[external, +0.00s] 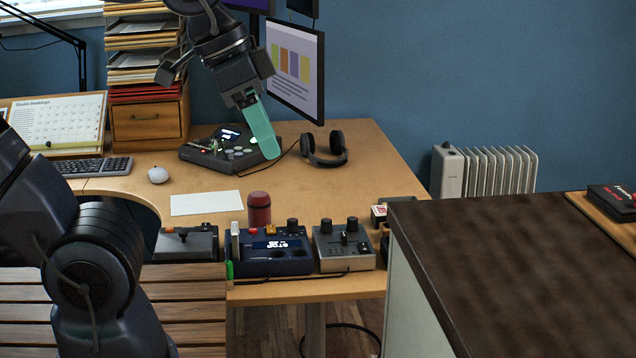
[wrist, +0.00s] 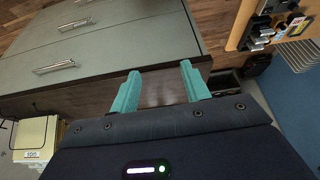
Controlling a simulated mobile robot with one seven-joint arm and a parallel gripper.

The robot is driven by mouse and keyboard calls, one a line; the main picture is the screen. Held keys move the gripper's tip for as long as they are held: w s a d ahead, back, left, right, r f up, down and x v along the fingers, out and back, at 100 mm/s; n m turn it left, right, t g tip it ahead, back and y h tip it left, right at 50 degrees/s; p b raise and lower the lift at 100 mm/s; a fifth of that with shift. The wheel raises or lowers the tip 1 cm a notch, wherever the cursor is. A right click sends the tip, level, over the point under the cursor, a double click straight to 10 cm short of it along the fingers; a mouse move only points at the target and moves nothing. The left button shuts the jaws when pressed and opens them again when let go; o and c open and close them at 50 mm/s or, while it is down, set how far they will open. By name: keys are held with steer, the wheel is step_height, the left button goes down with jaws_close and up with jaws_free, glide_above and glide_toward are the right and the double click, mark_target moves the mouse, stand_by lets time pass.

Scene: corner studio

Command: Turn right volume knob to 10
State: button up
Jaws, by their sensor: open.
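My gripper (external: 258,125) is open and empty, with teal fingers pointing down; in the picture it overlaps a black console (external: 202,155) on the desk, but I cannot tell its depth. In the wrist view both fingers of my gripper (wrist: 161,88) stand apart over a dark surface. Near the desk's front edge are a dark blue box (external: 280,265) with a display and black knobs, and a grey box (external: 338,258) with black knobs on top. The right volume knob cannot be told apart, and no knob markings are legible. No knob is between the fingers.
A red cylinder (external: 259,209), black headphones (external: 324,149) and white paper (external: 206,203) are on the wooden desk (external: 365,180). A dark-topped cabinet (external: 510,260) stands at right. The wrist view shows grey drawers (wrist: 85,55) and a distant tabletop with devices (wrist: 275,25).

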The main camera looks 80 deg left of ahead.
steer(key=w+a+n+g, duration=0.1)
steer(key=w+a+n, duration=0.9)
steer(key=w+a, duration=0.3)
steer(key=w+a+f+n+g, duration=0.1)
steer(key=w+a+f+n, duration=0.25)
steer(key=a, duration=0.35)
steer(key=w+a+f+n, duration=0.3)
steer(key=w+a+n, duration=0.2)
steer(key=a, duration=0.2)
steer(key=n+g, duration=0.3)
steer(key=n, duration=1.2)
glide_toward(326, 219)
step_height(326, 219, down, 9)
steer(key=shift+s+f, duration=0.1)
steer(key=c, duration=1)
